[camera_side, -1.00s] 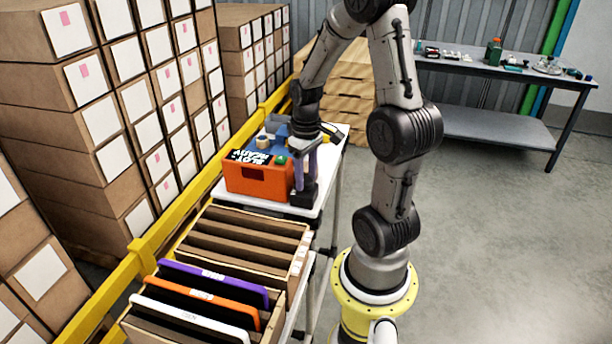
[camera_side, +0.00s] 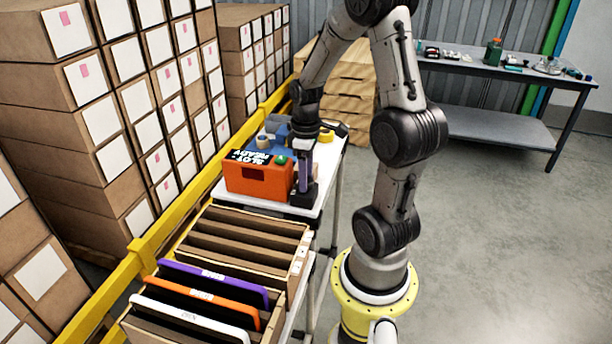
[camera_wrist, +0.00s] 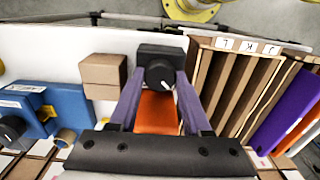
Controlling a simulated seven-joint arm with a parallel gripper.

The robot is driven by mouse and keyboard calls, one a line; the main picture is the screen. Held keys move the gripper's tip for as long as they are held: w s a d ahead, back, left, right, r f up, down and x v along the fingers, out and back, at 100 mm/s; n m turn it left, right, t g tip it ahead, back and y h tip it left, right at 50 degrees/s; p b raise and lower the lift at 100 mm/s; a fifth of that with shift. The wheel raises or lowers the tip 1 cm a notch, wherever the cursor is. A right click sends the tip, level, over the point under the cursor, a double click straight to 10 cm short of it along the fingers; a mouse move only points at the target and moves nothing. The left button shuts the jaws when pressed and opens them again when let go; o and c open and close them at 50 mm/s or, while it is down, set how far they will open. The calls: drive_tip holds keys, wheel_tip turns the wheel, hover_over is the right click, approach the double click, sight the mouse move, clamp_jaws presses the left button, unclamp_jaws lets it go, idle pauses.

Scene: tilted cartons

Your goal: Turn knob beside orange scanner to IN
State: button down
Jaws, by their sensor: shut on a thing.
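The orange scanner (camera_side: 259,184) sits on the white table, with a black sign reading "READY" and "SLOT" and a green button on top. A black box (camera_side: 309,196) stands right beside it and carries the black knob (camera_wrist: 159,74). In the wrist view the scanner (camera_wrist: 158,113) shows between my fingers. My gripper (camera_wrist: 160,78) points down, its two purple fingers shut on the knob from both sides; it also shows in the side view (camera_side: 304,178). A white pointer line on the knob aims toward the lower right in the wrist view. I cannot read an IN mark.
A blue device (camera_wrist: 70,108) with another black knob and a cardboard block (camera_wrist: 103,75) share the white table. A carton (camera_side: 249,240) with dividers and a crate with purple, orange and white panels stand in front. A yellow rail (camera_side: 150,240) runs along the left.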

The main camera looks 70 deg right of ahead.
drive_tip(key=shift+r, duration=0.1)
drive_tip(key=shift+c, duration=1.8)
unclamp_jaws()
wheel_tip(320, 180, up, 14)
